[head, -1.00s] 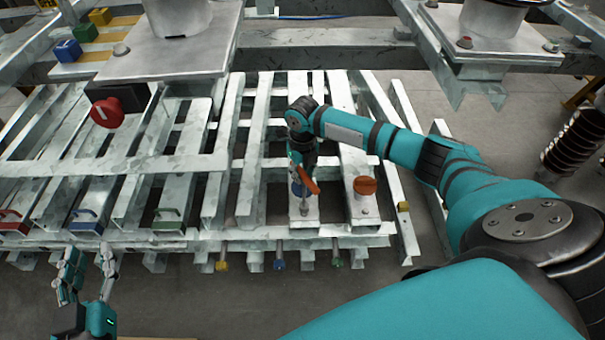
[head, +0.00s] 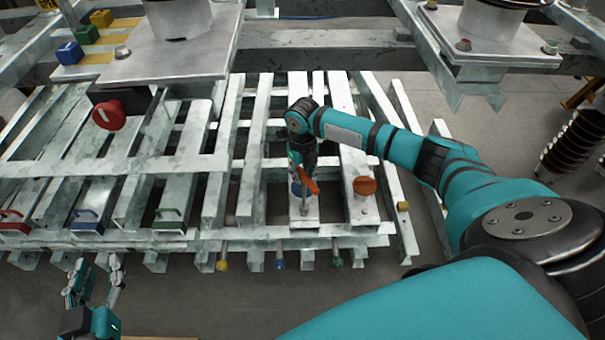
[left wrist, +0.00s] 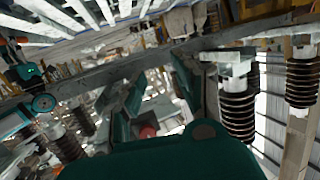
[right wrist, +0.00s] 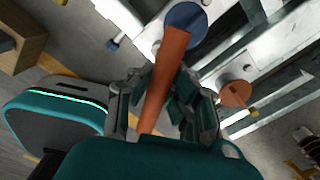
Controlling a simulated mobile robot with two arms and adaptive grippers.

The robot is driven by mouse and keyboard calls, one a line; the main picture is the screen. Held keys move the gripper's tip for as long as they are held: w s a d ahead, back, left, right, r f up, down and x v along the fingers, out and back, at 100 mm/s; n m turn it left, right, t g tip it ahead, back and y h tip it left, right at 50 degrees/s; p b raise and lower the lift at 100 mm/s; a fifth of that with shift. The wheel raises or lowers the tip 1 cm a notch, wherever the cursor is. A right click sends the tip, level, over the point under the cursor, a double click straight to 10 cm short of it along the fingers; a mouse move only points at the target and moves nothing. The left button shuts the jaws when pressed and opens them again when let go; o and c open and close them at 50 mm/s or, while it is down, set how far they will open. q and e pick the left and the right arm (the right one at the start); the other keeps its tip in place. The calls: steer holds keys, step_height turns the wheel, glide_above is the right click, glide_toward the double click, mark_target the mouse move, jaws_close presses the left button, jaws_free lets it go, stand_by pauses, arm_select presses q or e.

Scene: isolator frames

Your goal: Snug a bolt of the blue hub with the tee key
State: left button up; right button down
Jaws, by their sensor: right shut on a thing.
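The blue hub (head: 296,188) sits on a pale steel beam, partly hidden in the head view by my right gripper and the tee key. It shows as a blue disc in the right wrist view (right wrist: 184,15). My right gripper (head: 302,165) is shut on the orange tee key (right wrist: 166,80), whose bar stretches from the fingers across the hub's edge. In the head view the key (head: 311,186) slants in front of the hub. Whether it sits on a bolt I cannot tell. My left gripper (head: 96,276) is open and empty, low at the left.
An orange hub (head: 365,185) stands on the beam to the right. A red knob (head: 108,114) is at left. Red, blue (head: 87,222) and green handled blocks line the rack's left front. Yellow, blue and green-tipped pegs (head: 279,263) stick out at the front edge. Floor before the rack is clear.

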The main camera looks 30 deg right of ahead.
arm_select(q)
steer(key=shift+f, duration=0.1)
arm_select(e)
steer(key=shift+f, duration=0.1)
stand_by(0.6)
steer(key=shift+f, duration=0.4)
arm_select(q)
steer(key=shift+w+d+r+t+h+b, duration=0.1)
steer(key=shift+w+d+r+t+b, duration=0.1)
steer(key=shift+r+t, duration=0.4)
steer(key=shift+w+d+r+t+h+b, duration=0.15)
steer(key=shift+r+t, duration=0.2)
steer(key=shift+r, duration=0.55)
steer(key=shift+w+d+r+t+h+b, duration=0.1)
steer(key=shift+r+t+b, duration=0.1)
steer(key=shift+r+t, duration=0.4)
arm_select(e)
steer(key=shift+f, duration=0.6)
arm_select(q)
steer(key=shift+r, duration=0.25)
steer(key=shift+f, duration=0.1)
